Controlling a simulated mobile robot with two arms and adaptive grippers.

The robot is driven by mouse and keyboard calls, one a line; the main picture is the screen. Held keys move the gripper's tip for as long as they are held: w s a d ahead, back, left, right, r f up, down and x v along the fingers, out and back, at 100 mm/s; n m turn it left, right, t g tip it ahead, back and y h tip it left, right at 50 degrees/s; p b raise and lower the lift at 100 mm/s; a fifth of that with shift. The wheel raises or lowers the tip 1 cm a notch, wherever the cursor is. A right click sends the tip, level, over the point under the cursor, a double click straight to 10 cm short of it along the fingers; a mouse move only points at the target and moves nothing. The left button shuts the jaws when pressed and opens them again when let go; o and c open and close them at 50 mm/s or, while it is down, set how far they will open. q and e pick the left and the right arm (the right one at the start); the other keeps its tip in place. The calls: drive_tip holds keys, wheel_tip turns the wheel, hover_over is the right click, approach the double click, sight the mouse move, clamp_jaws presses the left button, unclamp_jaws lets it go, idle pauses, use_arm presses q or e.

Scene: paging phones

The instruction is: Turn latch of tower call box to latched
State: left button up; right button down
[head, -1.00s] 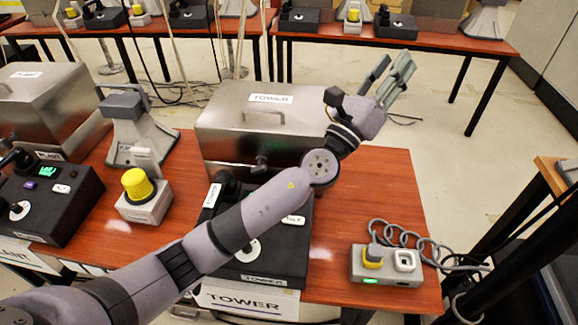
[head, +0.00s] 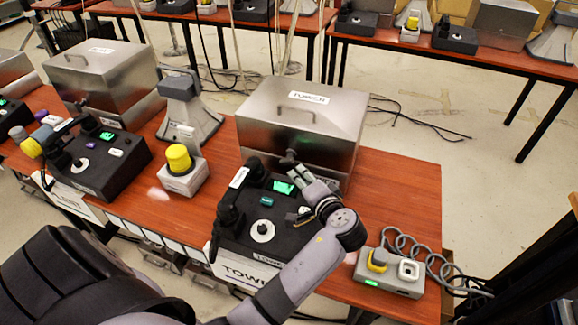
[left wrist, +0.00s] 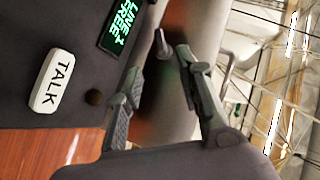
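The tower call box (head: 268,122) is a steel box with a "TOWER" label and a lid handle, standing on the red-brown table. Its lid is shut. Its small dark latch (head: 289,158) is on the front face; I cannot tell which way it is turned. My left gripper (head: 297,178) is in front of the box, above the right back of the black tower console. In the left wrist view, my left gripper (left wrist: 160,62) is open and empty. The latch (left wrist: 162,43) shows just beyond and between its fingertips, apparently apart from them. My right gripper is not in view.
The tower console (head: 262,228) with its handset and green screen lies below my left forearm. Its TALK button (left wrist: 53,82) is near the gripper. A grey box with a yellow button (head: 378,262) stands at the right. A horn (head: 186,108) and yellow-button box (head: 182,175) stand left.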

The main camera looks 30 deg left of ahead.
sight(288, 164)
use_arm(q)
drive_tip(key=b+x, duration=0.5)
drive_tip(key=x, duration=0.6)
drive_tip(key=shift+w+a+f, duration=0.15)
drive_tip(key=shift+w+f, duration=0.1)
drive_tip(key=shift+w+a+b, duration=0.3)
drive_tip(key=shift+a+b, duration=0.1)
drive_tip(key=shift+c, duration=0.5)
clamp_jaws()
